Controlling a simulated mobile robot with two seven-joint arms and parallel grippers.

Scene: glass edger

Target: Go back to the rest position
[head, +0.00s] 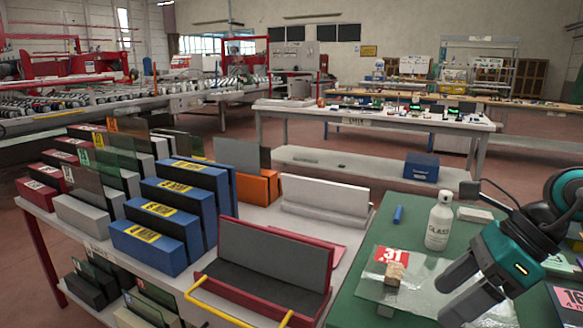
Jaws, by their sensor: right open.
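My right gripper (452,296) comes in from the right, over the green-topped table (378,243). Its dark fingers point down and left, and it is open with nothing seen between the fingers. Its fingertips are above or near the right part of a clear glass sheet (425,285); the exact height is hard to tell. A small tan block (396,271) stands on the sheet, left of the fingers and apart from them. A red label marked 31 (391,256) shows beside the block. My left gripper is not in view.
A white bottle (439,222) stands just behind my right gripper. A blue cylinder (398,214) and a pale block (475,214) lie farther back. On the left, a rack table holds blue slotted blocks (168,215) and a red-framed carrier (270,262) with a yellow handle.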

